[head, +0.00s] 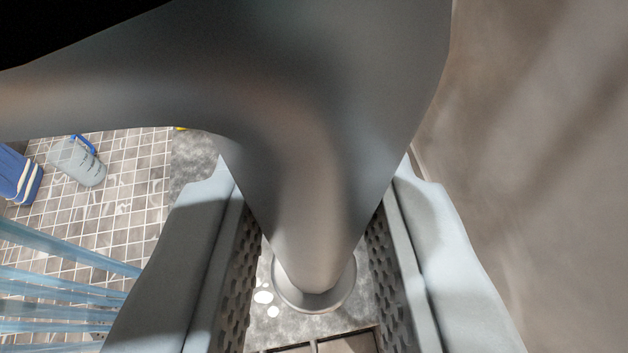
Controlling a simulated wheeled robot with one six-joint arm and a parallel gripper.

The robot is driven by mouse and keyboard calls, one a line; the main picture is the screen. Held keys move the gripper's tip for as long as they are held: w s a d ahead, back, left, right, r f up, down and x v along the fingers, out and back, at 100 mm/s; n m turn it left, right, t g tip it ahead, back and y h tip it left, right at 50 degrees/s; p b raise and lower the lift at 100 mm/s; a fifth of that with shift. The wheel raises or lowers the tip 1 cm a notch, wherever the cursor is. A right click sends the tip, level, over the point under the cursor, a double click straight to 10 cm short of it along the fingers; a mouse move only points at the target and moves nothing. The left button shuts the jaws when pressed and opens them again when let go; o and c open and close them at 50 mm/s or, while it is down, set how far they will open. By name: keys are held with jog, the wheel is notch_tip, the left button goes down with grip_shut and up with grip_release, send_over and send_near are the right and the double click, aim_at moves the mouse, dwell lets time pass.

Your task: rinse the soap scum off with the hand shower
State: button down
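A large smooth grey metallic body (300,130) fills the top and centre of my view. It looks like the hand shower seen very close, though I cannot be sure. It narrows downward between the fingers of my gripper (314,272) to a round rim (318,302). The light grey-blue fingers stand well apart, one each side, with textured pads facing inward. The body hides part of both fingers, so I cannot tell whether they press on it. Small white spots (263,297), perhaps soap scum, lie on the grey surface just left of the rim.
A clear jug with a blue handle (78,162) and a blue-and-white object (20,176) are on the tiled floor (135,185) at left. Light blue translucent strips (60,285) cross the lower left. A plain wall (540,150) closes off the right.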

jog(key=shift+d, duration=0.15)
jog(key=shift+w+d, duration=0.25)
jog(key=shift+d, duration=0.4)
jog(key=shift+w+d, duration=0.25)
jog(key=shift+d, duration=0.45)
jog(key=shift+w+d, duration=0.25)
jog(key=shift+d, duration=0.4)
jog(key=shift+a, duration=0.1)
dwell(0.5)
jog(key=shift+s+a, duration=0.2)
jog(key=shift+a, duration=0.5)
jog(key=shift+s+a, duration=0.2)
jog(key=shift+a, duration=0.45)
jog(key=shift+s+a, duration=0.2)
jog(key=shift+a, duration=0.5)
jog(key=shift+w, duration=0.1)
jog(key=w, duration=0.2)
jog(key=w+a, duration=0.1)
jog(key=w, duration=0.1)
jog(key=shift+a, duration=0.1)
dwell(0.9)
jog(key=shift+a, duration=0.1)
dwell(1.2)
